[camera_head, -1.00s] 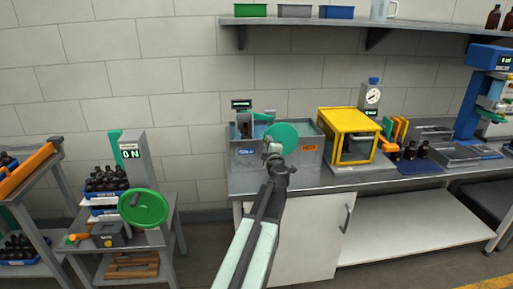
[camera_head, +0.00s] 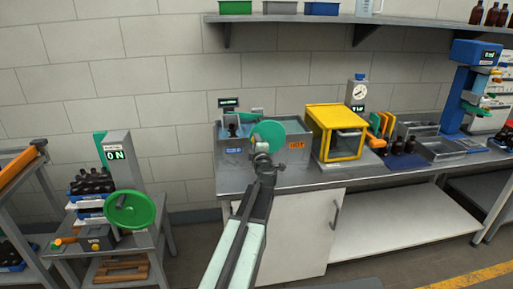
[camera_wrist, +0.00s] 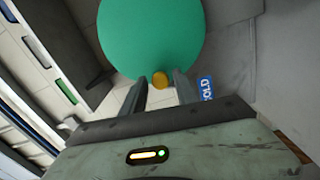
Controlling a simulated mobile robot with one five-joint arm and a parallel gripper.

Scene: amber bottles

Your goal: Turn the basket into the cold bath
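The bath (camera_head: 278,172) is a grey tank on the bench, with a blue COLD label at left and an orange HOT label at right. A dark bottle (camera_head: 233,128) shows at its cold side; the basket itself I cannot make out clearly. A large green disc (camera_head: 268,135) stands in front of the bath and hides part of it. It fills the top of the wrist view (camera_wrist: 150,35), with a brass knob (camera_wrist: 160,79) at its lower edge. My gripper (camera_wrist: 161,82) is open, its fingers on either side of the knob with visible gaps.
A yellow-framed box (camera_head: 336,132) stands right of the bath, with a gauge (camera_head: 357,90) behind it. A shelf (camera_head: 300,18) runs above.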

